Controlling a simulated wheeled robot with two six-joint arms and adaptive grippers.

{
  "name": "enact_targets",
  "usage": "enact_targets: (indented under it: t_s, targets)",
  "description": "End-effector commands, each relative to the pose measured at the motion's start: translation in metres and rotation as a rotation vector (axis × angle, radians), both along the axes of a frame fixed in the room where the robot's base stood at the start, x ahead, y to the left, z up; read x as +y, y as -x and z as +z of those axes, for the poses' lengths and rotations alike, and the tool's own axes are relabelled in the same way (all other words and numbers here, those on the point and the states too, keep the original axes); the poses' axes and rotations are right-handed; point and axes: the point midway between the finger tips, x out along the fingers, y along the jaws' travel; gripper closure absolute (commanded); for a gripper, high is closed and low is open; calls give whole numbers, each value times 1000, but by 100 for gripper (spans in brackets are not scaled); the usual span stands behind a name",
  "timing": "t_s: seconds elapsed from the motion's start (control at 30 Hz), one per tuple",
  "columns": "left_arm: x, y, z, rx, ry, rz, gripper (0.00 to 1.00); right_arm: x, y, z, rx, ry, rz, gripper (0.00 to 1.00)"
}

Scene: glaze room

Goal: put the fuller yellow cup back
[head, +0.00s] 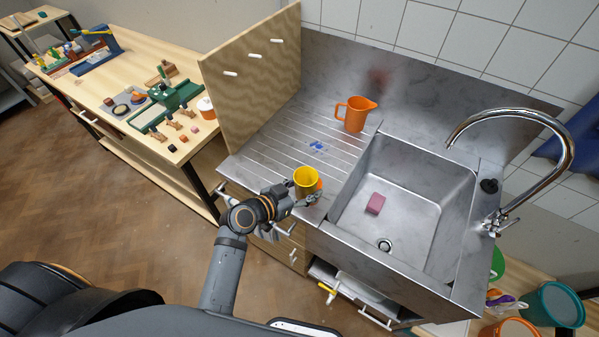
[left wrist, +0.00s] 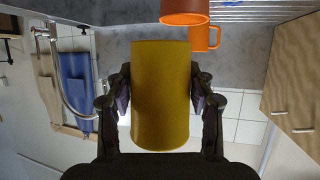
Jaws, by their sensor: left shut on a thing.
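The yellow cup (head: 306,178) is upright between the fingers of my left gripper (head: 297,197), at the front edge of the steel drainboard (head: 262,150). In the left wrist view the yellow cup (left wrist: 161,95) fills the middle, with a finger of the left gripper (left wrist: 161,108) on each side. Its contents cannot be made out. I see no second yellow cup. An orange cup (left wrist: 184,10) stands close by; a bit of it shows behind the yellow cup in the head view (head: 319,184). My right gripper is not in view.
An orange jug (head: 355,114) stands at the back of the drainboard, near a blue patch (head: 317,146). The sink (head: 425,205) holds a pink sponge (head: 375,204); a tall tap (head: 568,150) is at its right. A wooden panel (head: 250,80) borders the drainboard's left side.

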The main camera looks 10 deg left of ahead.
Motion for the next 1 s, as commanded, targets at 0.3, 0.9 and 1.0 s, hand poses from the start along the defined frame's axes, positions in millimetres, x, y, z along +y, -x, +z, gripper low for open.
enact_targets:
  t_s: [0.3, 0.9, 1.0]
  targets:
    - [15, -15, -16, -2, -8, -5, 81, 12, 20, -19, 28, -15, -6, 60]
    - [84, -92, -87, -1, -1, 0, 81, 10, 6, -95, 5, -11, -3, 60]
    - [88, -96, -92, 0, 0, -1, 81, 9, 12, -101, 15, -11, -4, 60]
